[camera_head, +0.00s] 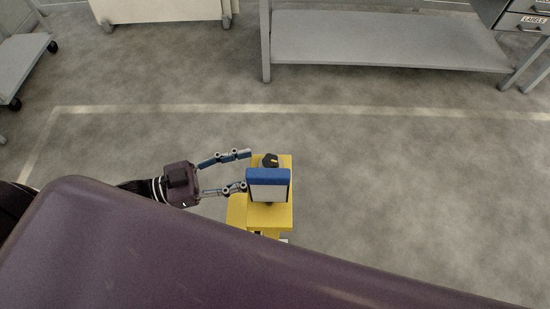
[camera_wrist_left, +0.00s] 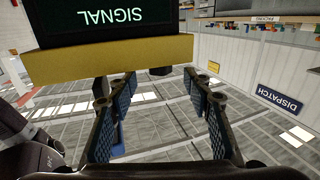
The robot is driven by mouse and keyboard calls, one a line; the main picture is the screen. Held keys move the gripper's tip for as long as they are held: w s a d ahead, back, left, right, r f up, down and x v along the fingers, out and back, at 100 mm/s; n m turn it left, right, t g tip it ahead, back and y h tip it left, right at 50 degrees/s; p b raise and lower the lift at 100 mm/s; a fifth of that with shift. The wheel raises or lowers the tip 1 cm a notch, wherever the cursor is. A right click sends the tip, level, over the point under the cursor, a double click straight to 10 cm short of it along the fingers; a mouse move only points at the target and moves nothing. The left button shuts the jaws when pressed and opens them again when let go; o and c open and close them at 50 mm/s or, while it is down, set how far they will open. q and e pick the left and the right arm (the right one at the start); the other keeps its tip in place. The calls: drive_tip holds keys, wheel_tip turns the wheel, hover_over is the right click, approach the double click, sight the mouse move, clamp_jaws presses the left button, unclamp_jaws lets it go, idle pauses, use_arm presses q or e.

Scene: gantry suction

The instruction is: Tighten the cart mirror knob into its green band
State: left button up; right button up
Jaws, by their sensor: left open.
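A black knob (camera_head: 269,159) with a small light mark sits on top of the yellow stand (camera_head: 284,216), near its far edge. A blue-framed panel with a pale face (camera_head: 268,190), perhaps the mirror, stands in front of it. No green band can be made out. My left gripper (camera_head: 248,170) is open, its blue fingers pointing right, just left of the knob and panel, with nothing between them. In the left wrist view the open fingers (camera_wrist_left: 148,84) reach under a yellow slab (camera_wrist_left: 112,60) bearing a dark "SIGNAL" face (camera_wrist_left: 100,18), upside down. My right gripper is not in view.
A grey shelf table (camera_head: 385,40) stands at the back, a pale cabinet (camera_head: 160,10) at the back left and a wheeled cart (camera_head: 22,55) at the far left. Open floor (camera_head: 400,180) surrounds the stand. A blue "DISPATCH" sign (camera_wrist_left: 279,100) shows in the wrist view.

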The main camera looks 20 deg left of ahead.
sight(271, 160)
use_arm(q)
drive_tip(key=p+x, duration=0.1)
drive_tip(key=x, duration=0.5)
drive_tip(key=shift+w+d, duration=0.2)
drive_tip(key=shift+d, duration=0.1)
drive_tip(key=c, duration=1.2)
drive_tip(key=m+g+h+b, duration=0.1)
drive_tip(key=b, duration=0.1)
drive_tip(key=m+g+b, duration=0.1)
drive_tip(key=g, duration=0.1)
drive_tip(key=shift+w+f+m+g+h+b, duration=0.1)
drive_tip(key=shift+f+m+g+h+b, duration=0.1)
drive_tip(key=shift+m+g+h+b, duration=0.6)
drive_tip(key=shift+m+g+b, duration=0.45)
drive_tip(key=shift+g, duration=0.35)
drive_tip(key=shift+r+m+g+b, duration=0.15)
drive_tip(key=shift+m+g+b, duration=0.2)
drive_tip(key=shift+g, duration=0.25)
